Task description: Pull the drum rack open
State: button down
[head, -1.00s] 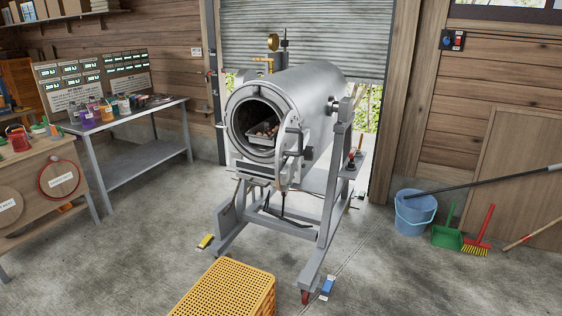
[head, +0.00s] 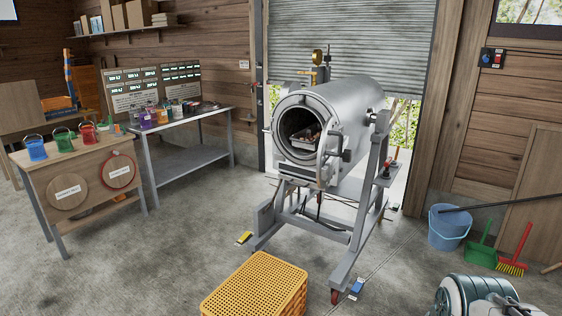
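The steel drum (head: 355,105) lies on its side on a grey wheeled stand (head: 365,225). Its round mouth faces me and is open, with the door (head: 325,157) swung to the right side and seen nearly edge-on. Inside the mouth, a metal rack (head: 303,146) holds a heap of brown chestnuts (head: 307,133). The rack sits within the drum, and its rear part is hidden in the dark interior. My gripper is not in view; a green and white part of my arm shows at the bottom right, well apart from the drum.
A yellow perforated crate (head: 255,285) stands on the floor before the drum. A blue bucket (head: 449,230), green dustpan (head: 481,256) and red broom (head: 516,250) are at right. A workbench (head: 85,180) and metal table (head: 190,130) stand left. Floor between them and the drum is clear.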

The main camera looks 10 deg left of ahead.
aim_at(308, 138)
jog(key=u, duration=0.3)
jog(key=i, duration=1)
jog(key=u, duration=1.7)
jog(key=k, duration=0.9)
jog(key=z, duration=1.2)
jog(key=i, duration=0.5)
